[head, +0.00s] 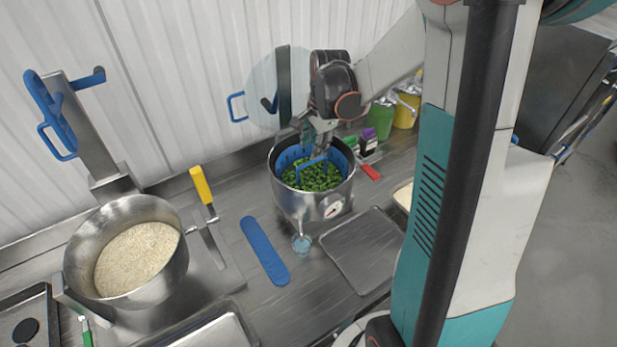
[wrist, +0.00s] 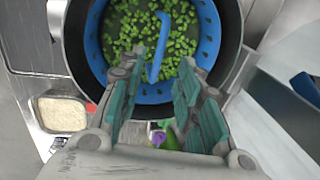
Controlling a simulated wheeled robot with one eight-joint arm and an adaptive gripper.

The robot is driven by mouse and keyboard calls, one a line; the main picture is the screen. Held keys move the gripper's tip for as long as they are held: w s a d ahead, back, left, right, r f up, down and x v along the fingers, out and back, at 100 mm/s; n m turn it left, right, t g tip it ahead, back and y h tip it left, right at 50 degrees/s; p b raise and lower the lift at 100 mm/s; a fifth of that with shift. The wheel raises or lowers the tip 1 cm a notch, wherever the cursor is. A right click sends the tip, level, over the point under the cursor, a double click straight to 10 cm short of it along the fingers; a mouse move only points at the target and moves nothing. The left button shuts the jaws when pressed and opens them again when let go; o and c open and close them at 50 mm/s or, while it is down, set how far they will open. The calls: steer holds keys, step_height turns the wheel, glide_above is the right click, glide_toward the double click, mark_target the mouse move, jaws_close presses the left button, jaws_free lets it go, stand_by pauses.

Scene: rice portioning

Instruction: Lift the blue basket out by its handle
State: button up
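The blue basket (head: 291,157) sits inside a steel pot (head: 312,206) with a round gauge on its front, and holds chopped green pieces. Its blue handle (head: 311,166) stands up over the pieces. In the wrist view the basket (wrist: 92,42) shows a perforated rim, and the handle (wrist: 161,42) runs down toward the space between my fingertips. My gripper (head: 321,138) is above the far side of the pot, pointing down. In the wrist view my gripper (wrist: 160,72) is open, with a finger on each side of the handle's lower end. I cannot tell whether either finger touches it.
A steel bowl of grain (head: 135,262) stands at the left. A blue strip (head: 265,250) and an empty steel tray (head: 362,250) lie in front of the pot. A round translucent lid (head: 270,90) is raised behind it. Green (head: 380,115) and yellow (head: 407,110) containers stand at the back right.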

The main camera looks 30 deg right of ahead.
mark_target(312, 163)
steer(key=f, duration=0.2)
steer(key=w+f, duration=0.1)
steer(key=f, duration=0.5)
steer(key=shift+w+f+b, duration=0.15)
steer(key=shift+w+b, duration=0.15)
steer(key=shift+w, duration=0.05)
steer(key=shift+f, duration=0.25)
steer(key=shift+f+b, duration=0.25)
steer(key=shift+b, duration=0.2)
jaws_close()
stand_by(0.4)
